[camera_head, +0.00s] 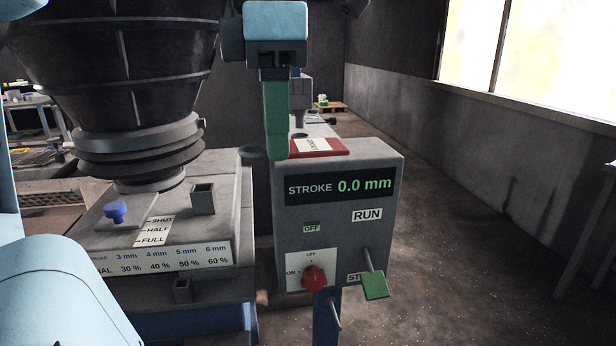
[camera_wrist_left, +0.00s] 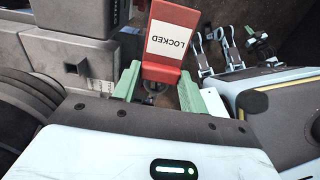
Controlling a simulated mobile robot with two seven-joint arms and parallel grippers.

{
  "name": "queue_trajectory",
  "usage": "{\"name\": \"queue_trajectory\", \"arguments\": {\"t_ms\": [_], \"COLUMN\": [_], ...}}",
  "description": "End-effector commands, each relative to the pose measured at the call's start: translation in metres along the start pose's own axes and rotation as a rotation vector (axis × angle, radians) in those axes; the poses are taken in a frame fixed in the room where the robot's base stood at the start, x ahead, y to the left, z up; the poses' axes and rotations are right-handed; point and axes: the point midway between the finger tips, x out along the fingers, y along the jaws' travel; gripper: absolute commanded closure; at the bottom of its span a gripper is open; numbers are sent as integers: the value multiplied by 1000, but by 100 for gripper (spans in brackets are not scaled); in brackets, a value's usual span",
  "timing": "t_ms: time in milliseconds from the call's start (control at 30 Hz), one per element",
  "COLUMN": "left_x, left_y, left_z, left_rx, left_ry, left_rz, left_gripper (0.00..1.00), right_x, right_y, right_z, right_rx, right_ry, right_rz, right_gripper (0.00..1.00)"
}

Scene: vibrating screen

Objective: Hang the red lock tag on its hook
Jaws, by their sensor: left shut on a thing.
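The red lock tag (camera_head: 334,153) has a white label and shows beside my left gripper's green fingers (camera_head: 277,155), at the top of the grey control box. In the left wrist view the tag (camera_wrist_left: 165,75) reads LOCKED and stands between the two green fingers (camera_wrist_left: 160,88). My left gripper is shut on its lower part. From the head view I cannot tell whether the tag touches the box top. A grey rod with a green end (camera_head: 375,287) juts from the box front; a pale peg (camera_head: 333,312) shows below the box. I cannot tell which is the hook. My right gripper is not in view.
The control box (camera_head: 340,230) carries a STROKE 0.0 mm display (camera_head: 340,187) and a red knob (camera_head: 314,276). At left stand the dark screen body (camera_head: 120,70) and a plate with a blue knob (camera_head: 116,211). Open floor (camera_head: 480,250) lies to the right.

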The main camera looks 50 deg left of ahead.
Motion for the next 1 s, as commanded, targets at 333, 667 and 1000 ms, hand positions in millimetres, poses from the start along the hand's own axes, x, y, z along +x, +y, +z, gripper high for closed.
{"name": "queue_trajectory", "arguments": {"t_ms": [333,667,1000], "left_x": [0,-19,-128], "left_y": [0,-2,-24], "left_z": [0,-5,-46], "left_rx": [0,0,0], "left_ry": [0,-18,-148], "left_rz": [0,9,77], "left_gripper": [79,79,79], "right_x": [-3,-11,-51], "right_y": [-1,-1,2], "right_z": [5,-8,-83], "right_rx": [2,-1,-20], "right_ry": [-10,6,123], "right_rz": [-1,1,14], "right_gripper": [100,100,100]}}
